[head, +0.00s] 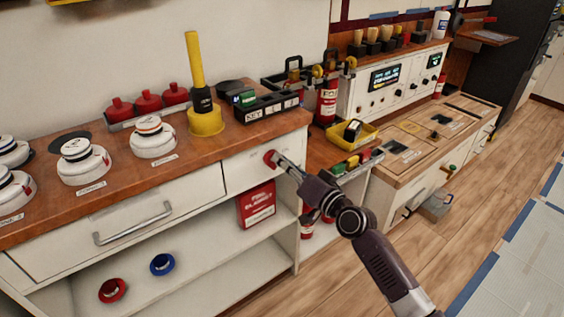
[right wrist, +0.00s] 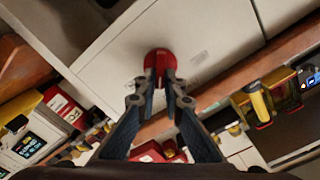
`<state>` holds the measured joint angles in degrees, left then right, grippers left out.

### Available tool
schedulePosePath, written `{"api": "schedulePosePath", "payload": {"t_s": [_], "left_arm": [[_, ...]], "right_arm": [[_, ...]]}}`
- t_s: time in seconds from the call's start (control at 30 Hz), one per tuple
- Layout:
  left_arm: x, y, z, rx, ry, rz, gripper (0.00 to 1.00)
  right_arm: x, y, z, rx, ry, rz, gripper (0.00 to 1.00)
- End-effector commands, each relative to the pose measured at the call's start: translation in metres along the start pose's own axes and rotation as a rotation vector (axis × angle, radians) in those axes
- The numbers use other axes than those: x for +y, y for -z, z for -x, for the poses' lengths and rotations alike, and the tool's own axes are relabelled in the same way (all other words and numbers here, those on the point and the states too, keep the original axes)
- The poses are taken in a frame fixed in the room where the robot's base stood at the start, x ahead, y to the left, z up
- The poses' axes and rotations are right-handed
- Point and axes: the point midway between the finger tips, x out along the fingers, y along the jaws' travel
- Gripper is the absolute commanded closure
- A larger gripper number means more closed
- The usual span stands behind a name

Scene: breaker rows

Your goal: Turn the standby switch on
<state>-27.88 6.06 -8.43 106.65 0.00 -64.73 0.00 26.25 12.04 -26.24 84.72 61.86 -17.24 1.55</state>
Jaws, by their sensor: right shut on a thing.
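A round red knob (head: 271,157) sits on the white front panel below the wooden counter. In the right wrist view the red knob (right wrist: 160,59) is between my fingertips, with a small label beside it too blurred to read. My right gripper (head: 283,163) reaches it from the right and is shut on it; its fingers also show in the right wrist view (right wrist: 161,78). I cannot tell whether this knob is the standby switch, as no readable label shows. My left gripper is not in view.
White detectors (head: 83,160) and a yellow-based pole (head: 205,119) stand on the counter (head: 120,190). A panel with screens (head: 390,80) stands at the back right. An open shelf (head: 190,275) lies below the drawer.

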Motion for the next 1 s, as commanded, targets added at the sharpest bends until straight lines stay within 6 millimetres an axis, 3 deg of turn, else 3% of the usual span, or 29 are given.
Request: {"api": "schedulePosePath", "payload": {"t_s": [0.6,1.0], "left_arm": [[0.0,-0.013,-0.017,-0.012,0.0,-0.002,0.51],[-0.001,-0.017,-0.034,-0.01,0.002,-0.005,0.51]], "right_arm": [[0.007,-0.003,0.0,-0.002,-0.002,-0.578,1.0],[0.009,-0.005,0.0,-0.002,-0.002,-0.821,1.0]]}}
